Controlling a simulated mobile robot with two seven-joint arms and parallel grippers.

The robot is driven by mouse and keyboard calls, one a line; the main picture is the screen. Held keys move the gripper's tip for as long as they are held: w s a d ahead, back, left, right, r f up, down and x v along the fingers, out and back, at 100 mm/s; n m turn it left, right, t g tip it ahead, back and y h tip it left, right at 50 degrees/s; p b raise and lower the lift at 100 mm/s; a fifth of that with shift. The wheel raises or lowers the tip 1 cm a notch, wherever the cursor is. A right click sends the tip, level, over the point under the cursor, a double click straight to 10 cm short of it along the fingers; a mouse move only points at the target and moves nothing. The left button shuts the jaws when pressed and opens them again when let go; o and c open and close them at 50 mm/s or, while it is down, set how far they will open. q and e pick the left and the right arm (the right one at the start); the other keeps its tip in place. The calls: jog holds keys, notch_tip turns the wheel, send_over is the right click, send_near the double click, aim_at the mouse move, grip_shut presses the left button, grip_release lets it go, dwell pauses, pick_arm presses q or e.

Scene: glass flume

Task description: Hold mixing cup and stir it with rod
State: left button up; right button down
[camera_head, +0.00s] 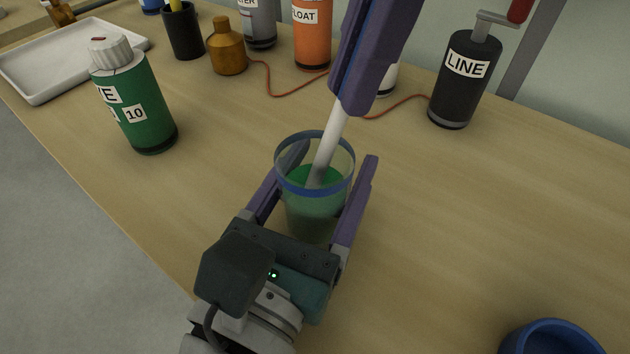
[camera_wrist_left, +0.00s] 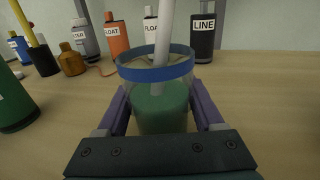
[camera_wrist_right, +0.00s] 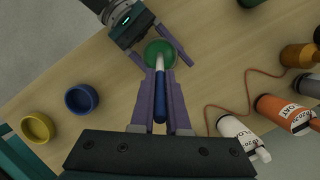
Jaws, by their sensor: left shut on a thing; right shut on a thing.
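The clear mixing cup (camera_head: 312,212) has a blue band near its rim and holds green liquid. It stands upright near the middle of the table, and also shows in the left wrist view (camera_wrist_left: 160,110). My left gripper (camera_head: 328,165) is shut on the cup, one finger on each side. The stirring rod (camera_head: 328,146) is white with a blue handle (camera_wrist_right: 160,108). My right gripper (camera_head: 350,106) is shut on the rod above the cup. The rod slants down inside the cup and its lower end reaches the green liquid; its tip is hidden.
A green bottle (camera_head: 146,108) stands left of the cup, with a white tray (camera_head: 38,88) behind it. An orange bottle (camera_head: 312,40) and a black LINE bottle (camera_head: 463,82) stand at the back, near a red cord (camera_head: 400,103). A blue cup (camera_wrist_right: 82,98) and a yellow cup (camera_wrist_right: 38,127) stand apart.

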jog(key=shift+d+r, duration=0.1)
dwell(0.4)
jog(key=v, duration=0.8)
jog(key=shift+r, duration=0.35)
jog(key=shift+r, duration=0.1)
dwell(0.3)
jog(key=shift+r, duration=2.4)
pick_arm(q)
jog(key=o, duration=1.5)
